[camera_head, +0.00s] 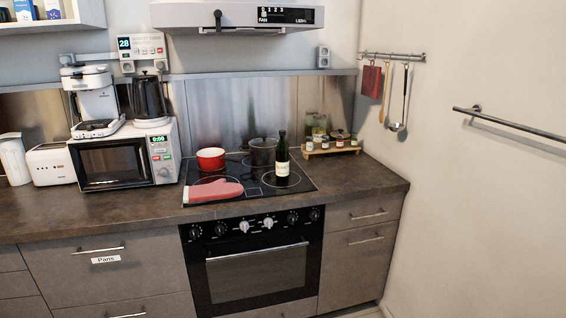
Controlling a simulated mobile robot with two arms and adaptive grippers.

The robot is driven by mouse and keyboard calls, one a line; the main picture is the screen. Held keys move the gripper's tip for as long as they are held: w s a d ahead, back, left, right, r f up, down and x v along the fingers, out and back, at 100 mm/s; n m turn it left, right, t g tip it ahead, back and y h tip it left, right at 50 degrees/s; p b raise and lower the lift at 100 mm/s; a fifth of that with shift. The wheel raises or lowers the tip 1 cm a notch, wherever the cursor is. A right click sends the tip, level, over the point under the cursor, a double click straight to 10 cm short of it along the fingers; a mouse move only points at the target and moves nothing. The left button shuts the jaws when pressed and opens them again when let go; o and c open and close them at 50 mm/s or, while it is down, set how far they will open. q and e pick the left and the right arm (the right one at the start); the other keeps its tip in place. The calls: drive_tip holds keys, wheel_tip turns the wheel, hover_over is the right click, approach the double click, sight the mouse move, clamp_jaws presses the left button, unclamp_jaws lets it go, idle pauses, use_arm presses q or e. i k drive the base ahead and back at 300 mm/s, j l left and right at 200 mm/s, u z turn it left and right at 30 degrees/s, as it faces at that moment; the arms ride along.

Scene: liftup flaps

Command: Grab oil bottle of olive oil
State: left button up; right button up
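A dark green bottle with a pale label (282,156) stands upright on the right part of the black cooktop; it looks like the olive oil bottle, but the label is too small to read. A dark pot (262,151) is just behind it to the left. Neither of my grippers shows in the head view.
On the cooktop are a red pan (210,158) and a red oven mitt (213,192). A spice rack (331,147) stands right of the bottle. A microwave (112,160) is at left, a range hood (237,15) above. The counter's right corner (377,182) is clear.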

sight(282, 150)
drive_tip(key=i+j, duration=0.25)
drive_tip(key=j, duration=0.15)
drive_tip(key=i+j, duration=0.25)
drive_tip(key=j, duration=0.2)
drive_tip(key=i+j+z, duration=0.1)
drive_tip(key=i+j, duration=0.15)
drive_tip(key=j, duration=0.15)
